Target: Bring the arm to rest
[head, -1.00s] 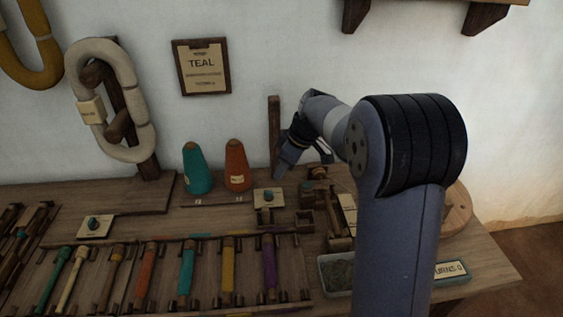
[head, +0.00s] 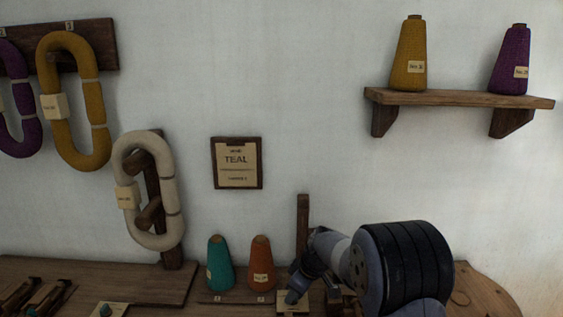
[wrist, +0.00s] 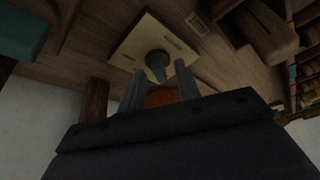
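My gripper (wrist: 158,82) is open in the wrist view, with its two fingers apart. A teal knob or peg on a pale plate (wrist: 133,48) shows between and just beyond the fingertips. I cannot see contact. In the head view my gripper (head: 291,297) points down over the pale plate (head: 293,310), right of the orange cone (head: 261,265). My arm's dark joint covers the bench to the right of it.
A teal cone (head: 219,265) stands left of the orange one. A dark post (head: 302,225) rises behind my gripper. A cream skein (head: 127,180) hangs on a stand. A shelf (head: 460,98) with yellow and purple cones is high on the right.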

